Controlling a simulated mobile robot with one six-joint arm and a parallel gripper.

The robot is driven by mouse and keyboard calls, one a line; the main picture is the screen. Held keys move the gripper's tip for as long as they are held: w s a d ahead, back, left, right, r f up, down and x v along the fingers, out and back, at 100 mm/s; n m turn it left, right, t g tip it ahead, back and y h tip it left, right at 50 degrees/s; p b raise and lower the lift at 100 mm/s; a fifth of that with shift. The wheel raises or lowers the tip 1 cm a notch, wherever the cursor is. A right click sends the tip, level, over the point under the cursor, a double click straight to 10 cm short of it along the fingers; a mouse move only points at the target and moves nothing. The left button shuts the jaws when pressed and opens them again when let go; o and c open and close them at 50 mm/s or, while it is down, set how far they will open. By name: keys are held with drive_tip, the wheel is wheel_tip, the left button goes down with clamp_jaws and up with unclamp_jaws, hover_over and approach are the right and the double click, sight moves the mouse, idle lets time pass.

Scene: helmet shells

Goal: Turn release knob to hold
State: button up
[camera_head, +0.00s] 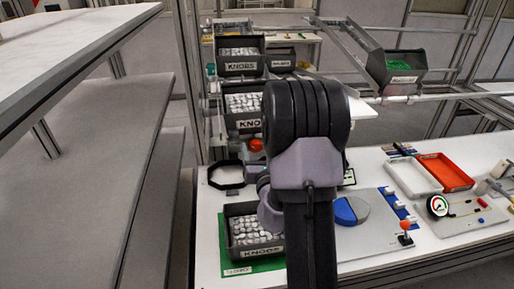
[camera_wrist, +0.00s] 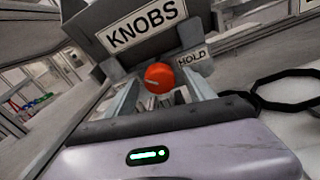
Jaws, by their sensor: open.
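The release knob (camera_wrist: 159,77) is a round red-orange knob with a pale pointer line on its face, running toward the left. A white label reading HOLD (camera_wrist: 194,60) is just to its upper right. My gripper (camera_wrist: 156,84) is open, and in the wrist view its two fingers reach forward on either side of the knob; I cannot tell whether they touch it. In the head view the knob (camera_head: 255,145) shows small and red at the left edge of my arm, which hides my gripper.
A dark bin labelled KNOBS (camera_wrist: 143,30) is behind and above the knob. Another KNOBS bin (camera_head: 262,252) stands on a green mat (camera_head: 226,270). A black ring (camera_head: 226,175) lies to the left. An orange tray (camera_head: 446,171) and a gauge (camera_head: 438,205) are on the table's right.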

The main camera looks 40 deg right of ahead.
drive_tip(key=shift+a, duration=0.1)
drive_tip(key=shift+s, duration=0.1)
drive_tip(key=c, duration=1.4)
drive_tip(key=shift+o, duration=0.2)
drive_tip(key=m+p, duration=0.2)
drive_tip(key=m, duration=0.1)
drive_tip(key=shift+r+t+y, duration=0.15)
drive_tip(key=shift+t+y, duration=0.15)
drive_tip(key=shift+y, duration=0.1)
drive_tip(key=m+p, duration=0.1)
drive_tip(key=m, duration=0.1)
drive_tip(key=m+t+y+p, duration=0.1)
drive_tip(key=shift+d+m, duration=0.2)
drive_tip(key=shift+m, duration=0.2)
drive_tip(key=m+p, duration=0.1)
drive_tip(key=m, duration=0.1)
drive_tip(key=m+t+p, duration=0.1)
drive_tip(key=m, duration=0.1)
drive_tip(key=shift+f+m, duration=0.2)
drive_tip(key=shift+m, duration=0.1)
drive_tip(key=shift+f+m+t+p, duration=0.1)
drive_tip(key=shift+m+t+p, duration=0.5)
drive_tip(key=shift+m, duration=1.5)
